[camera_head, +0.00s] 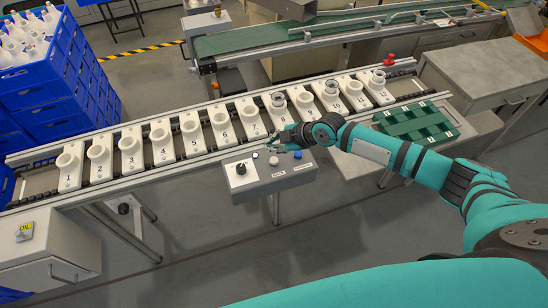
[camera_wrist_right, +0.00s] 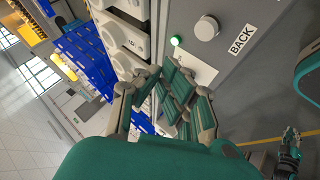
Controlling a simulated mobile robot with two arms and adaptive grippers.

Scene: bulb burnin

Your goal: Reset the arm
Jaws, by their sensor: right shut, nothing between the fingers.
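My right arm (camera_head: 400,155) reaches in from the right in the head view. Its gripper (camera_head: 276,143) is above the back edge of a grey control box (camera_head: 262,184). It is shut and empty. In the right wrist view the gripper's fingers (camera_wrist_right: 165,82) are in front of the box, near a lit green button (camera_wrist_right: 177,41) and a grey round button (camera_wrist_right: 206,28) beside a BACK label (camera_wrist_right: 242,39). I cannot tell whether the fingers touch the box. A small dark and teal shape (camera_wrist_right: 289,152) at the lower right may be my left gripper; its jaws are unclear.
A rail conveyor (camera_head: 190,150) carries a row of numbered white sockets (camera_head: 129,150), several with glass bulbs (camera_head: 278,99) at the right part. A green compartment tray (camera_head: 417,123) is at the right. Blue crates (camera_head: 50,85) with white bottles stand left. Open floor lies in front.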

